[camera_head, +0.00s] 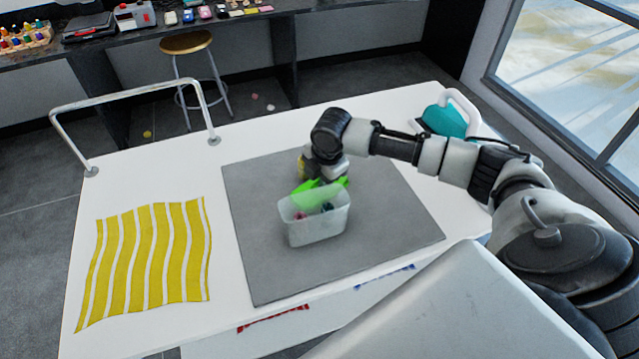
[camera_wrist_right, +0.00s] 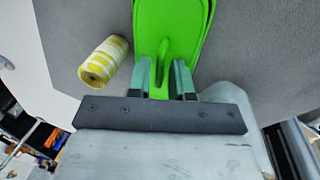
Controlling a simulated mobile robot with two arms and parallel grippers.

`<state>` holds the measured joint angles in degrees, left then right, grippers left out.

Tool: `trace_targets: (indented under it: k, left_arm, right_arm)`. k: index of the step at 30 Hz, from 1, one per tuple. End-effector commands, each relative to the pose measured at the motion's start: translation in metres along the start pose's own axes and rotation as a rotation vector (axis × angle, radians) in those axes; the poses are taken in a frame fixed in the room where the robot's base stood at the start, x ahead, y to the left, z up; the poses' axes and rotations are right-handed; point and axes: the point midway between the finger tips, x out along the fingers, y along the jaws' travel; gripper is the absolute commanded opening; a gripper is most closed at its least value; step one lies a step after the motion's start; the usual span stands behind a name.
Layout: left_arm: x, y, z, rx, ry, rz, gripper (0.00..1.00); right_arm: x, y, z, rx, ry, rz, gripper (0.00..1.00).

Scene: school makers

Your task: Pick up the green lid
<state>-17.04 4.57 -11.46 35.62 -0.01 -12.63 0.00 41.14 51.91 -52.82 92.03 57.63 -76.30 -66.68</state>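The bright green lid (camera_head: 322,186) shows at the back of the translucent bin (camera_head: 318,227) in the head view; the bin partly covers it. I cannot tell whether the lid touches the bin. In the right wrist view the lid (camera_wrist_right: 190,22) lies over the grey mat, its raised handle pointing toward my gripper. My right gripper (camera_wrist_right: 163,80) has its fingers apart, one on each side of the handle, with a gap visible between them. In the head view my right gripper (camera_head: 328,172) is low, just behind the bin. My left gripper is not in view.
The bin holds small coloured items on the grey mat (camera_head: 270,270). A yellow striped cloth (camera_head: 150,255) lies left. A teal object (camera_head: 443,122) sits back right. A metal rail (camera_head: 130,98) edges the table.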

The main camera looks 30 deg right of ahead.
Motion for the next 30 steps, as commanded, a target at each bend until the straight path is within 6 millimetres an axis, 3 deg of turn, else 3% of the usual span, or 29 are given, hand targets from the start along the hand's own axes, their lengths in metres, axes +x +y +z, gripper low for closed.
trace_targets:
  k: [9, 14, 30]
  left_arm:
    - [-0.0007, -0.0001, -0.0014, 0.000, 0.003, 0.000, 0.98]
    - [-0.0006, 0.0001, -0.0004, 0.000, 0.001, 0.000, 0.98]
    - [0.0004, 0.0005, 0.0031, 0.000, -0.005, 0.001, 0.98]
  right_arm:
    - [0.0085, -0.0006, -0.0004, -0.002, 0.000, 0.000, 0.21]
    - [0.0082, -0.0005, -0.0003, -0.002, 0.000, 0.000, 0.00]
    - [0.0012, 0.0013, 0.0003, -0.001, -0.001, 0.001, 0.00]
